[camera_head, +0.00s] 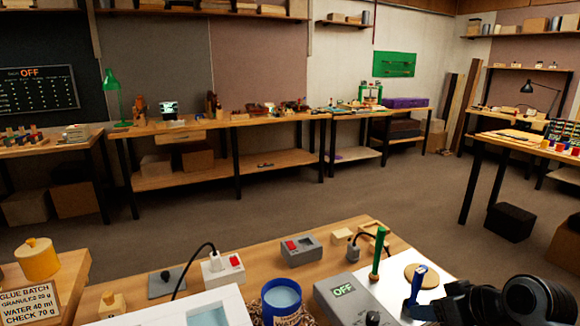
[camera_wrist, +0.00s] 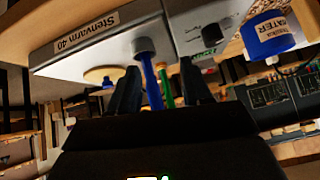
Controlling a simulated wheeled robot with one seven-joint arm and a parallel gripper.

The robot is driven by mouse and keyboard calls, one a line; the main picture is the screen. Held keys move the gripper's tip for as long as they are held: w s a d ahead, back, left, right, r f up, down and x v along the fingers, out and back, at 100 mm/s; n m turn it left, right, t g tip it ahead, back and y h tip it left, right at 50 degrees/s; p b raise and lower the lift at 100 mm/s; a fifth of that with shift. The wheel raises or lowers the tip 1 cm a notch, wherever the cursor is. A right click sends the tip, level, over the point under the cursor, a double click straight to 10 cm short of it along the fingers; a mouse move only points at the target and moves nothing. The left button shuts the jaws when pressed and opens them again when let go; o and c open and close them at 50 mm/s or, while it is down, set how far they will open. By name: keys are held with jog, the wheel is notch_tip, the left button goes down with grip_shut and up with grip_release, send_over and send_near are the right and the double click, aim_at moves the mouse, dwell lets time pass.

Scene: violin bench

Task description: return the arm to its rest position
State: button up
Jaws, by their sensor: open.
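My gripper (camera_wrist: 160,88) is open in the wrist view, with its two dark fingers apart. A blue upright handle (camera_wrist: 152,82) and a green one (camera_wrist: 165,85) show in the gap between them; I cannot tell how deep either sits between the fingers. In the head view my black arm comes in at the bottom right, low over the bench. The blue handle (camera_head: 417,284) stands beside its end, and the green handle (camera_head: 377,252) stands further left and back. The fingertips are hard to make out there.
A grey box reading OFF (camera_head: 343,291), a blue water jar (camera_head: 282,300), a red-switched box (camera_head: 301,250) and a corded box (camera_head: 222,267) crowd the near bench (camera_head: 255,245). A round wooden disc (camera_head: 422,276) lies by the blue handle. Open floor (camera_head: 330,200) lies behind.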

jog(key=shift+m+t, duration=0.6)
jog(key=s+a+f, duration=0.1)
jog(key=a, duration=0.1)
jog(key=a+f, duration=0.1)
jog(key=a, duration=0.1)
jog(key=s+a, duration=0.1)
jog(key=a, duration=0.1)
jog(key=shift+s+a+f, duration=0.15)
jog(key=shift+s+f, duration=0.15)
jog(key=shift+f, duration=0.1)
jog(key=s+a+f+m+t+h, duration=0.15)
jog(key=s+a, duration=0.25)
jog(key=s, duration=0.5)
jog(key=s+a+f+m+t+h, duration=0.1)
jog(key=s+a+f+m, duration=0.1)
jog(key=s+a, duration=0.5)
jog(key=s+d+r+t, duration=0.1)
jog(key=s+r, duration=0.3)
jog(key=s, duration=0.4)
jog(key=s+d+r+n+t, duration=0.1)
jog(key=s+d+r, duration=0.2)
jog(key=s, duration=0.5)
jog(key=s+d+r+n+t, duration=0.1)
jog(key=s+d+r, duration=0.1)
jog(key=s+r, duration=0.3)
jog(key=s, duration=0.4)
jog(key=shift+d+r+h, duration=0.15)
jog(key=shift+r+h, duration=0.1)
jog(key=shift+h, duration=0.1)
